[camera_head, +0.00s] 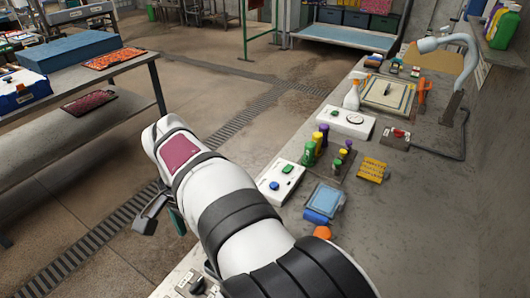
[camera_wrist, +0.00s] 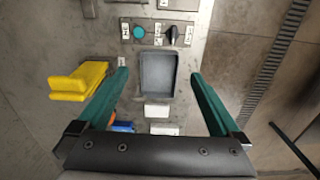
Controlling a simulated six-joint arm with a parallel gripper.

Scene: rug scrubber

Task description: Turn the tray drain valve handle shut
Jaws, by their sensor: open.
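My gripper (camera_wrist: 159,75) is open and empty, with its two teal fingers spread wide; in the head view it (camera_head: 162,216) shows partly behind my arm, left of the bench's edge. A small red handle (camera_head: 398,133) sits on a dark block at the right of the bench, next to a square tray (camera_head: 388,96) and a dark hose. It looks like the drain valve handle, but it is too small to tell how it is turned. An orange upright piece (camera_head: 422,91) stands beside the tray. My gripper is far from these and touches nothing.
The wrist view shows a grey shallow tray (camera_wrist: 158,74), a yellow block (camera_wrist: 78,82), a black knob (camera_wrist: 175,36) and a teal button (camera_wrist: 139,32).

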